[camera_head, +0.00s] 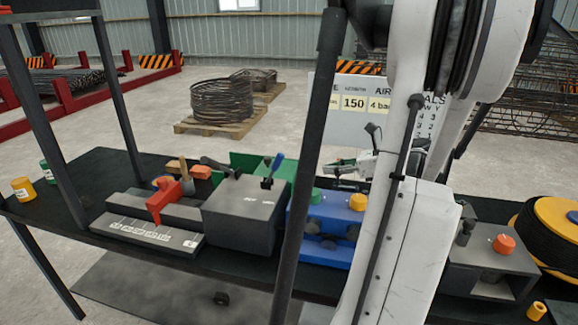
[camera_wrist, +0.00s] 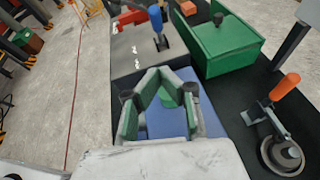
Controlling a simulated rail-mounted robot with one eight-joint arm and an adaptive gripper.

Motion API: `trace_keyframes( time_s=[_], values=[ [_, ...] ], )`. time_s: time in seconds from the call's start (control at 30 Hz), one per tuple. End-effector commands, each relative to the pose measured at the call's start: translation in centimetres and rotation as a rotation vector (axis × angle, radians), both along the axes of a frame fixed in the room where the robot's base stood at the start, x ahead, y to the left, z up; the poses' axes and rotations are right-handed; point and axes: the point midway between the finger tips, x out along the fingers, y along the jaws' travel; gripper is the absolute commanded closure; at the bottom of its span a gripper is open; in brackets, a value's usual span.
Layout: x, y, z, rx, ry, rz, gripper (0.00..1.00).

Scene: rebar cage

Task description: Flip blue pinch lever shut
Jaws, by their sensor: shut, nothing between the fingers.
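The blue pinch lever (camera_head: 277,165) stands up at a slight tilt from a dark base on top of a grey box (camera_head: 243,215). In the wrist view its blue handle (camera_wrist: 156,18) shows at the top, ahead of my gripper (camera_wrist: 168,74) and apart from it. My gripper is shut and empty. It hangs over a blue block (camera_wrist: 168,120), with part of a green knob (camera_wrist: 168,97) visible between its finger links. In the head view my white arm covers the middle right, and I cannot clearly make out the fingertips there.
A clamp with an orange handle (camera_wrist: 285,92) stands to the right in the wrist view. A red lever (camera_head: 162,203) is left of the grey box. A dark frame post (camera_head: 308,170) rises in front of the bench.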

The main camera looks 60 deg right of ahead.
Motion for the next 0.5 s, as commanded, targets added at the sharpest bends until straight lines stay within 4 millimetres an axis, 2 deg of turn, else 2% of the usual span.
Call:
trace_keyframes(
  time_s=[0.27, 0.37, 0.5],
  values=[
    [0.4, 0.1, -0.1, -0.001, 0.001, 0.001, 1.0],
    [1.2, 0.3, -0.4, -0.001, 0.001, 0.004, 1.0],
    [3.3, 0.7, -1.2, -0.001, 0.002, 0.005, 1.0]
  ],
)
